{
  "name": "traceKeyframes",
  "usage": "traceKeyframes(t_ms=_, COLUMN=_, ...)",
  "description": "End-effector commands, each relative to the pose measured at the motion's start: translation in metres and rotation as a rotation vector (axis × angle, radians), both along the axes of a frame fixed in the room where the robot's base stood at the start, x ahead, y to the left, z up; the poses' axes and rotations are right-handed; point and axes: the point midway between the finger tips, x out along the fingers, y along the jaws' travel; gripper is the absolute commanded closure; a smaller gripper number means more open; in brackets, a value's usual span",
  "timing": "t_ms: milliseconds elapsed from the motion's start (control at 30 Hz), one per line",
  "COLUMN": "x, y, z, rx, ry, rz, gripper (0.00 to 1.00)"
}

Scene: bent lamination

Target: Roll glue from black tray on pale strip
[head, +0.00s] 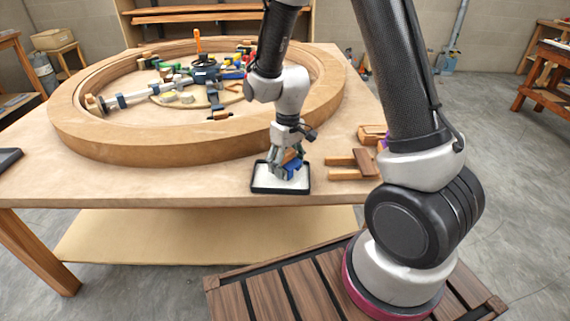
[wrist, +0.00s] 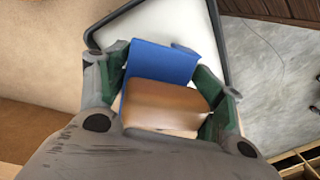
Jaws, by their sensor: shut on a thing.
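The black tray (head: 256,187) with a white glue layer lies near the table's front edge; its dark rim and white inside (wrist: 190,22) also show in the wrist view. My gripper (head: 289,164) is directly over the tray and shut on a glue roller. The roller has a blue part (wrist: 160,64) and a wooden handle (wrist: 165,100), and its blue part (head: 292,171) shows low over the glue in the head view. I cannot tell whether the roller touches the glue. I cannot make out the pale strip for certain.
A large round wooden form (head: 110,142) fills much of the table (head: 200,184), with several clamps and blocks inside it. Wooden blocks (head: 352,165) lie right of the tray. The table's front edge is close to the tray. A dark flat object (head: 9,157) lies at the far left.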

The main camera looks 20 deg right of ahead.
Motion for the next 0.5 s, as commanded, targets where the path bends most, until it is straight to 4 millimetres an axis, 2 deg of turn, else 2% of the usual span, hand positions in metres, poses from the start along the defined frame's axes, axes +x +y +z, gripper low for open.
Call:
traceKeyframes(t_ms=100, x=0.0, y=0.0, z=0.011, rx=0.0, ry=-0.001, rz=0.0, gripper=0.76)
traceKeyframes(t_ms=500, x=0.002, y=0.001, z=0.048, rx=0.002, ry=-0.008, rz=0.001, gripper=0.76)
